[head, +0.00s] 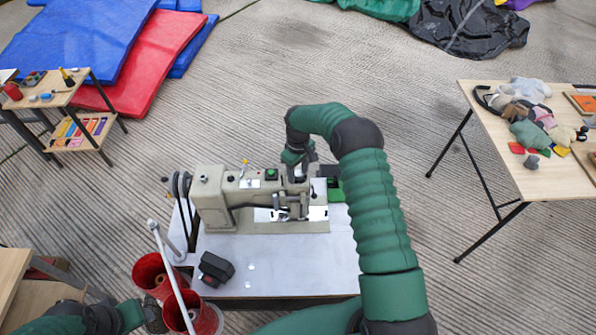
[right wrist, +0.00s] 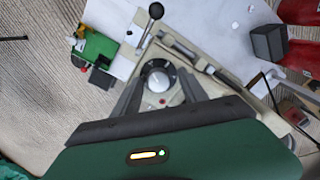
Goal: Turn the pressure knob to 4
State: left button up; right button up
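The pressure knob (right wrist: 158,76) shows in the right wrist view as a round dial with a pale face and a dark rim, on top of the sewing machine's head. Its numbers are too small to read. The beige sewing machine (head: 240,190) stands on a white-topped table. My left gripper (head: 154,314) is at the lower left, partly hidden.
A dark box (head: 215,269) lies on the white table top (head: 320,255). A green device (head: 335,190) is at the machine's right end. A wooden table with toys (head: 548,182) stands at the right.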

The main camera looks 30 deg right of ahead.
jog(key=shift+d+f, duration=0.1)
jog(key=shift+d, duration=0.05)
jog(key=c, duration=0.5)
grip_shut()
